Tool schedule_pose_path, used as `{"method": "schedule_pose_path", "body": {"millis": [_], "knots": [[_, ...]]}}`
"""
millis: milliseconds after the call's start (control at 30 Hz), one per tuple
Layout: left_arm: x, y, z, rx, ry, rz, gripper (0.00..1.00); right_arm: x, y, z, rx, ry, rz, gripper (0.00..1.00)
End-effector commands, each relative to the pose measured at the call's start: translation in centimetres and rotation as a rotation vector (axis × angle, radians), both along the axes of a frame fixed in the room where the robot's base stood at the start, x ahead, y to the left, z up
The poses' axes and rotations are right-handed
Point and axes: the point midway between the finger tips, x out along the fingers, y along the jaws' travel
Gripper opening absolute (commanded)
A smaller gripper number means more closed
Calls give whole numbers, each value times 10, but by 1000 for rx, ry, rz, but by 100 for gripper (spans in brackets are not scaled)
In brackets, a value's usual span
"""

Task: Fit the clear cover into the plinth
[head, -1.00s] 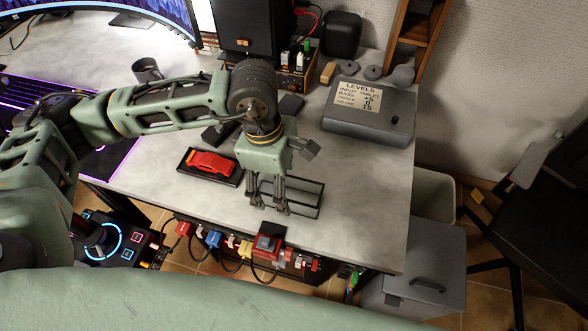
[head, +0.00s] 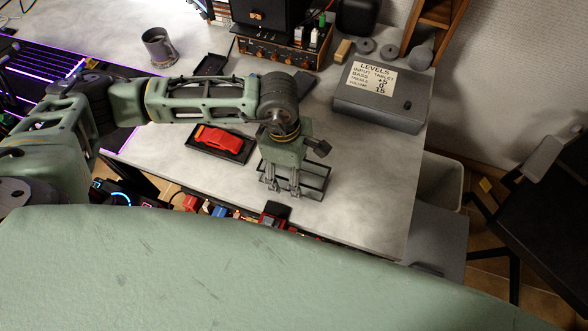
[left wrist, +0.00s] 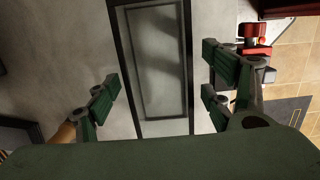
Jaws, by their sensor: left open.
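The clear cover (head: 313,181), a see-through box with dark edges, lies on the desk near its front edge. The plinth (head: 206,148), a black rectangular base with a red model car (head: 218,138) on it, sits just left of the cover. My left gripper (head: 282,190) points down at the left part of the cover. In the left wrist view, the cover (left wrist: 155,62) lies between the spread fingers of my left gripper (left wrist: 165,80), with gaps on both sides. The gripper hides part of the cover in the head view. My right gripper is not in view.
A grey box (head: 380,98) with a LEVELS label stands behind right. A mug (head: 160,47), a small black tray (head: 211,65) and an orange-fronted amplifier (head: 268,50) are at the back. Switches and plugs (head: 272,213) line the front edge. Desk right of the cover is clear.

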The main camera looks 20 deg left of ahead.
Motion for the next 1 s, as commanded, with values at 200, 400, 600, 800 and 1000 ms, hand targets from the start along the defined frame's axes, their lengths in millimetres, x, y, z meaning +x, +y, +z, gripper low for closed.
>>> {"method": "schedule_pose_path", "body": {"millis": [200, 400, 600, 800, 1000], "knots": [[0, 0, 0, 0, -1, 0, 67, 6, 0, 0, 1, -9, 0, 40], [0, 0, 1, 0, -1, 0, 50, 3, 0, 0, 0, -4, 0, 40], [0, 0, 1, 0, -1, 0, 32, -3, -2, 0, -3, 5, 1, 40], [1, 0, 1, -1, -1, 0, 25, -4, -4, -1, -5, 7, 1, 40], [1, 0, 4, -1, -3, 0, 25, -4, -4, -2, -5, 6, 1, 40]]}}
